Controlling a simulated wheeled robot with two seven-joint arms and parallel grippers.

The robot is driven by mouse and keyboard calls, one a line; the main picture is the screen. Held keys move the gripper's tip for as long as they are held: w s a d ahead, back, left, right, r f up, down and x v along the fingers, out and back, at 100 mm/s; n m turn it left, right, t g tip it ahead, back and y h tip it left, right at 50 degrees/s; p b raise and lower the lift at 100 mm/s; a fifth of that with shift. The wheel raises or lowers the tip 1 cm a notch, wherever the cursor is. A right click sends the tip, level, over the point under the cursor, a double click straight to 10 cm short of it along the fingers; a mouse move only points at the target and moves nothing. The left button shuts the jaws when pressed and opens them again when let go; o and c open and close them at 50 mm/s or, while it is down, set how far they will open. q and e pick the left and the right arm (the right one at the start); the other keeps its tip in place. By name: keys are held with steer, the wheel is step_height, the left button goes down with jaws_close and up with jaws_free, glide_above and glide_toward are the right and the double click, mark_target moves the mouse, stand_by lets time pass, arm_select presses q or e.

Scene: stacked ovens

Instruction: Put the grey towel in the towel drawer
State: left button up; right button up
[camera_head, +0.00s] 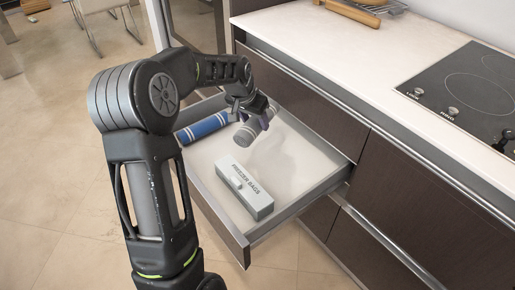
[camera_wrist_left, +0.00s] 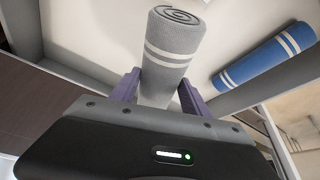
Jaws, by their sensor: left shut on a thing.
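The grey towel is a rolled cylinder with white stripes; it shows in the head view (camera_head: 248,133) and large in the left wrist view (camera_wrist_left: 176,45). My left gripper (camera_head: 262,110) is shut on the grey towel near one end, its purple fingers on either side of the roll (camera_wrist_left: 158,92). The towel is over the open drawer (camera_head: 283,217); I cannot tell whether it touches the drawer floor. A blue rolled towel with white stripes (camera_head: 204,127) lies in the drawer and also shows in the left wrist view (camera_wrist_left: 265,62). My right gripper is not in view.
A grey freezer bags box (camera_head: 244,187) lies in the front part of the drawer. The drawer floor between box and cabinet is bare. The white counter (camera_head: 330,45) with a black cooktop (camera_head: 470,90) stands above, to the right.

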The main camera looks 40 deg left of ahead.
arm_select(q)
glide_above(258, 150)
steer(key=s, duration=0.2)
steer(key=shift+w+f+b, duration=0.1)
steer(key=shift+f+b, duration=0.35)
steer(key=shift+f, duration=2.1)
steer(key=shift+f+b, duration=0.45)
steer(key=shift+f, duration=2.05)
steer(key=shift+f, duration=0.15)
steer(key=o, duration=1.4)
